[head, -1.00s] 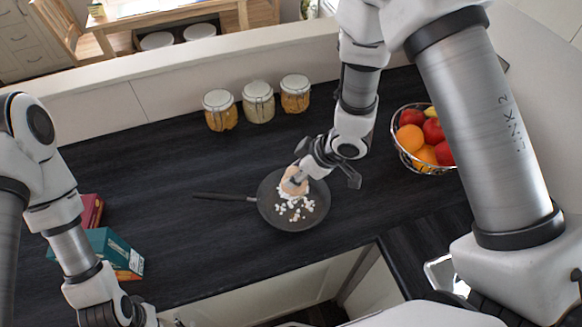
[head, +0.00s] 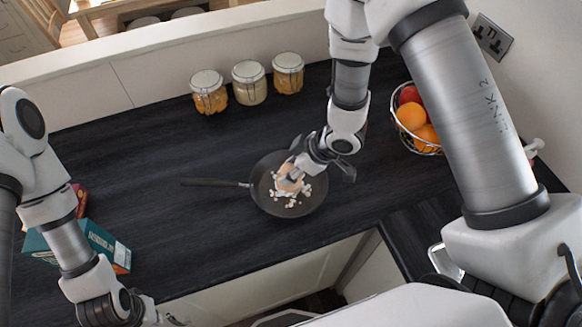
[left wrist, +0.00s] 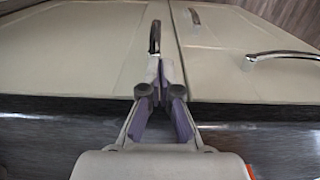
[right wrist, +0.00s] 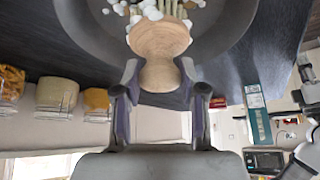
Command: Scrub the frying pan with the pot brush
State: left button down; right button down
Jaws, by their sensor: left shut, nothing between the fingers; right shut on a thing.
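The dark frying pan (head: 262,196) lies on the black worktop with its handle pointing left, and white bits like foam lie in it. My right gripper (head: 299,170) is over the pan, shut on the wooden pot brush (head: 286,182). In the right wrist view the brush's round wooden body (right wrist: 160,42) sits between the fingers, with its pale bristles towards the pan (right wrist: 225,35) and white bits around them. My left gripper (left wrist: 163,85) is shut and empty, low in front of the cream cupboard doors, away from the pan.
Three glass jars (head: 249,84) stand at the back of the worktop. A wire fruit bowl (head: 417,146) stands to the right of the pan. Teal and red boxes or books (head: 104,245) lie at the left by my left arm.

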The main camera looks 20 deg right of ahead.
jog(key=shift+s, duration=0.1)
jog(key=shift+w+d+f, duration=0.1)
jog(key=shift+w+f, duration=0.1)
jog(key=shift+w, duration=0.15)
jog(key=shift+f, duration=0.1)
jog(key=shift+s+f, duration=0.1)
jog(key=shift+s, duration=0.05)
jog(key=shift+f+b, duration=0.1)
jog(key=shift+b, duration=0.2)
jog(key=shift+f, duration=0.35)
